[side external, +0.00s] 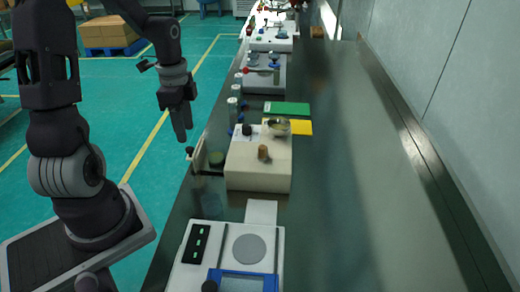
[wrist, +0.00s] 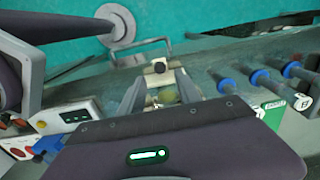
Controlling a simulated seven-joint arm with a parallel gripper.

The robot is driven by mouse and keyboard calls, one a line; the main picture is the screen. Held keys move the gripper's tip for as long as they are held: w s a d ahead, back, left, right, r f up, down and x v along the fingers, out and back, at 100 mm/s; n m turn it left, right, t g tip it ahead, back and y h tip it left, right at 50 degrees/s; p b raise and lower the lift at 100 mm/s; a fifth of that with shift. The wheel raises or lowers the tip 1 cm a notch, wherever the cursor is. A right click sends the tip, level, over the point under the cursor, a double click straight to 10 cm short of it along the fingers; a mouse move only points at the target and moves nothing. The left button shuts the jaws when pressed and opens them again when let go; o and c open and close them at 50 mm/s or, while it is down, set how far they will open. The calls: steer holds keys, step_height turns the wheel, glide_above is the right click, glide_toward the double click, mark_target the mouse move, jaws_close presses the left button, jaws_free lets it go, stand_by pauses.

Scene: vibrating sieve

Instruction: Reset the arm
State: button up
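My gripper (side external: 184,132) hangs with its fingers pointing down in the side external view. It is beside the left edge of the long dark bench (side external: 345,190), near the beige box, and holds nothing that I can see. In the wrist view my gripper (wrist: 160,82) has its two fingers apart, with a gap between them. My arm is bent and raised at the left of the side external view.
A beige box (side external: 257,175) carries a brown stopper (side external: 263,153) and a metal bowl (side external: 279,127). A white device (side external: 247,250) with a round grey plate stands nearer. Green (side external: 288,108) and yellow (side external: 301,128) pads lie behind. The bench's right side is clear.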

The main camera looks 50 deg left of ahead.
steer(key=s+d+r+n+t+y, duration=0.2)
steer(key=d+r+n, duration=0.2)
steer(key=d+r, duration=0.6)
steer(key=s+d+r+n+t+h, duration=0.2)
steer(key=s+d+r+n, duration=0.3)
steer(key=s+d, duration=0.3)
steer(key=shift+s+d+r+t, duration=0.2)
steer(key=shift+s+d+t, duration=0.2)
steer(key=shift+d+t, duration=0.3)
